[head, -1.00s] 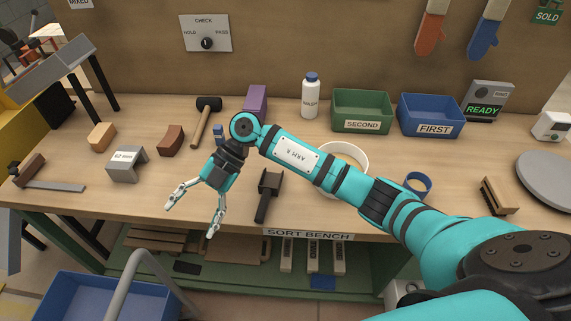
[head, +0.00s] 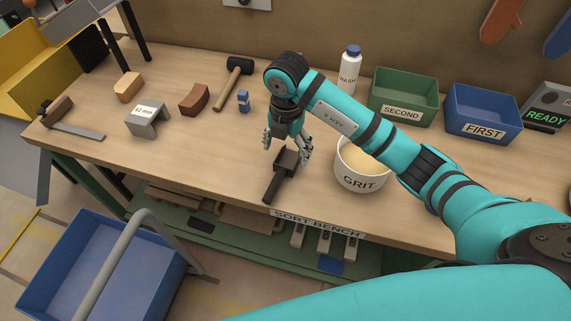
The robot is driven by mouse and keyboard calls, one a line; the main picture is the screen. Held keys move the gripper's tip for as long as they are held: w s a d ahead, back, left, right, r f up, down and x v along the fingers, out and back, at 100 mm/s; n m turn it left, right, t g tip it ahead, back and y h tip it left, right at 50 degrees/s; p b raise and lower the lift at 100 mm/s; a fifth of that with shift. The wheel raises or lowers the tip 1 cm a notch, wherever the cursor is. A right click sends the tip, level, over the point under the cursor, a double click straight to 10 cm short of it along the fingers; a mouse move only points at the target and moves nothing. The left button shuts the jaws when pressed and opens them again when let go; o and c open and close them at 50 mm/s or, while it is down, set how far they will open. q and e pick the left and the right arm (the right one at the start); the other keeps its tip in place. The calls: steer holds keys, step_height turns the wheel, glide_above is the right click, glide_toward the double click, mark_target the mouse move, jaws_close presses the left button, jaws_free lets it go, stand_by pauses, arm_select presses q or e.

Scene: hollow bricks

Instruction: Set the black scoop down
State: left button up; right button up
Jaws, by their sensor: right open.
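The black scoop (head: 274,188) lies on the wooden bench top, its handle pointing towards the front edge and its square head (head: 287,162) towards the back. My right gripper (head: 287,152) is over the scoop's head, pointing down, with its fingers open, one on the left and one on the right of the head. I cannot tell whether a finger touches the scoop. My left gripper is not in view.
A white GRIT tub (head: 359,181) stands close to the right of the scoop, partly under my right arm. A mallet (head: 231,88), a small blue block (head: 243,102) and a brown curved brick (head: 194,100) lie behind left.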

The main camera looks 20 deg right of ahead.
mark_target(285, 163)
steer(key=shift+f, duration=1.15)
steer(key=f, duration=0.1)
steer(key=f+p, duration=0.1)
steer(key=f, duration=0.1)
steer(key=f+p, duration=0.1)
steer(key=shift+w+f, duration=0.15)
steer(key=shift+w, duration=0.25)
steer(key=shift+f, duration=0.4)
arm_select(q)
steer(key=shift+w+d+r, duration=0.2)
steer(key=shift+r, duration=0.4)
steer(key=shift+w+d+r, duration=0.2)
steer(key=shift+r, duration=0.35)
arm_select(e)
steer(key=c, duration=1.4)
